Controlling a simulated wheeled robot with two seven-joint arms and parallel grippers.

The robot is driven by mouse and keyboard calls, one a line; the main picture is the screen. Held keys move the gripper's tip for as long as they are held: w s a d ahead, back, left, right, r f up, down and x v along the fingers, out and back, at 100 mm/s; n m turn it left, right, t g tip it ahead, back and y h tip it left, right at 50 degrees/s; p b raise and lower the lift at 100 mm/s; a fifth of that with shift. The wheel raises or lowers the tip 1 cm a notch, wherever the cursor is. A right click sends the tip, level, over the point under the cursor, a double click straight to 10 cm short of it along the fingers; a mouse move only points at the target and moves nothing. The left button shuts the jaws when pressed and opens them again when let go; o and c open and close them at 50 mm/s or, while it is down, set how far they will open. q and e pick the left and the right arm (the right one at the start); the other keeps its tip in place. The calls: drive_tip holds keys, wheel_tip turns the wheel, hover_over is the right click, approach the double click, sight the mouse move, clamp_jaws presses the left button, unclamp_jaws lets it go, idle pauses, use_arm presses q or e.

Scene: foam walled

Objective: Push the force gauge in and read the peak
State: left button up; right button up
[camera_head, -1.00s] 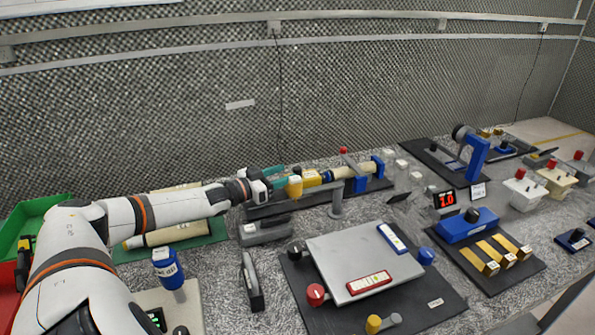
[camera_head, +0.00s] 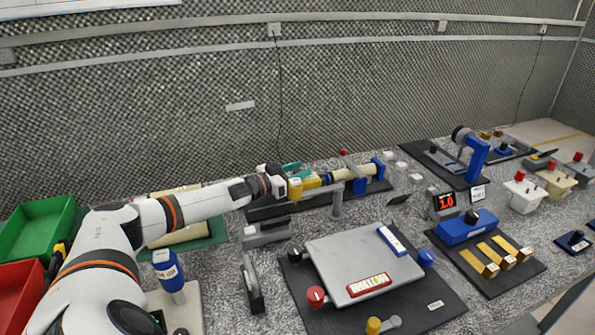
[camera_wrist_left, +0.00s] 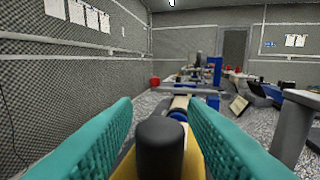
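The yellow force gauge (camera_head: 311,182) lies on a long dark base at the back of the bench, in line with a cream cylinder (camera_head: 345,173). In the left wrist view a black rounded part (camera_wrist_left: 160,148) stands between my fingers, with the gauge's yellow body (camera_wrist_left: 190,160) behind and below it. My left gripper (camera_wrist_left: 160,108) has its teal fingers apart, one on each side of the black part; I see no clear squeeze. In the head view a teal finger shows beside the gauge's near end. A display (camera_head: 446,201) reads 1.0 in red. My right gripper is out of view.
A grey post (camera_head: 337,205) stands just in front of the gauge's base. A grey plate (camera_head: 350,255) with red and blue knobs lies nearer. The foam wall is close behind.

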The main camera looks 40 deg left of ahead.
use_arm(q)
drive_tip(key=c, duration=0.7)
drive_tip(key=shift+s+p, duration=0.1)
drive_tip(key=shift+p, duration=0.25)
drive_tip(key=shift+c, duration=0.2)
drive_tip(key=o, duration=1)
drive_tip(key=shift+a, duration=0.1)
drive_tip(key=p+v, duration=0.1)
drive_tip(key=v, duration=0.9)
drive_tip(key=shift+p+v, duration=0.4)
drive_tip(key=shift+v, duration=0.6)
